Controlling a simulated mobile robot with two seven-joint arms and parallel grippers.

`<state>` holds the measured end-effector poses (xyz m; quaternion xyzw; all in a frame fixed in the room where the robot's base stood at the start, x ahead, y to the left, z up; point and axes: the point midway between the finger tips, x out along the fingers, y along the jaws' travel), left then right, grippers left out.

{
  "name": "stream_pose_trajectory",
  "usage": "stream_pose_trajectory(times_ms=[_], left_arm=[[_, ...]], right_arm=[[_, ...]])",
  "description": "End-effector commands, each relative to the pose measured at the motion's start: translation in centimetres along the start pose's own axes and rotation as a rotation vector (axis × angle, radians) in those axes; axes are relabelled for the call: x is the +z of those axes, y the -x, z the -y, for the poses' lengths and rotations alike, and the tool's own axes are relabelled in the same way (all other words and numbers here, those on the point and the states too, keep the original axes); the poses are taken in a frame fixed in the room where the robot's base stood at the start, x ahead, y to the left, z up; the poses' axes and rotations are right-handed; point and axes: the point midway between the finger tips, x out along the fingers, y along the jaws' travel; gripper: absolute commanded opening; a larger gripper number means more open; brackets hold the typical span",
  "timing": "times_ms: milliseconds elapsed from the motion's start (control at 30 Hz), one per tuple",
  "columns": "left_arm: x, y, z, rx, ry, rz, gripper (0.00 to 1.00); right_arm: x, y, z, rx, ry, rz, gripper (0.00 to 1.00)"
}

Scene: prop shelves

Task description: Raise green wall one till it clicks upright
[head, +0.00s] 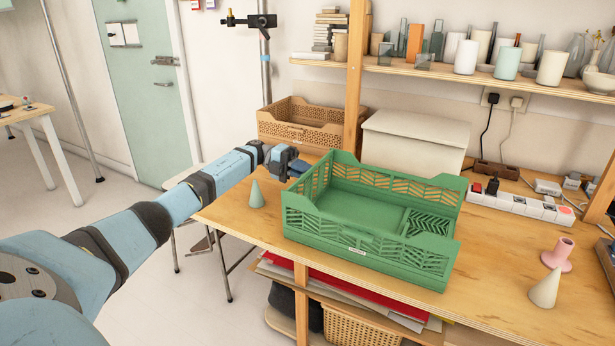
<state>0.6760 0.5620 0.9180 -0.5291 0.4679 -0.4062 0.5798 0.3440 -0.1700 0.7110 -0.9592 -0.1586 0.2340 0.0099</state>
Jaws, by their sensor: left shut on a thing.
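A green folding crate (357,243) stands on the wooden table. Its back wall (395,180) stands up, and its latticed front wall carries a small white label. Its left wall (313,186) appears raised; whether it is fully upright I cannot tell. A herringbone panel (428,222) at the right end seems to lie low or tilted inward. My left gripper (297,172) reaches in from the left and is shut at the crate's left wall, near the top edge; its fingertips are partly hidden. My right gripper is out of view.
A green cone (256,195) stands left of the crate near the table edge. A tan crate (300,124) and a cream box (414,140) stand behind. A power strip (518,203), pink holder (558,254) and beige cone (545,289) are at the right.

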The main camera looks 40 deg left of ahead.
Motion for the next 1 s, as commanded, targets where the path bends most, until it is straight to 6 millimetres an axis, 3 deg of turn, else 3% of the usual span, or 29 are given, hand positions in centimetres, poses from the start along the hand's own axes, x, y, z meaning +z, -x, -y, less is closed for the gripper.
stream_pose_trajectory(times_ms=[533, 600, 667, 1000], left_arm=[[-0.1, 0.35, -0.57, 0.01, 0.004, 0.0, 0.0], [-0.1, 0.33, -0.58, 0.01, 0.004, -0.001, 0.24], [-0.09, 0.32, -0.53, 0.009, 0.004, -0.001, 0.36], [-0.03, 0.58, -0.31, 0.006, 0.002, 0.0, 0.36]], right_arm=[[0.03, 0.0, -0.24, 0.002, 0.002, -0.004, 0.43], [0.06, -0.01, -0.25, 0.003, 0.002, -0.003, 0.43], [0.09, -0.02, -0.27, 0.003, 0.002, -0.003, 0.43], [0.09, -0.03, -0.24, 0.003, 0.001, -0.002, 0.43]])
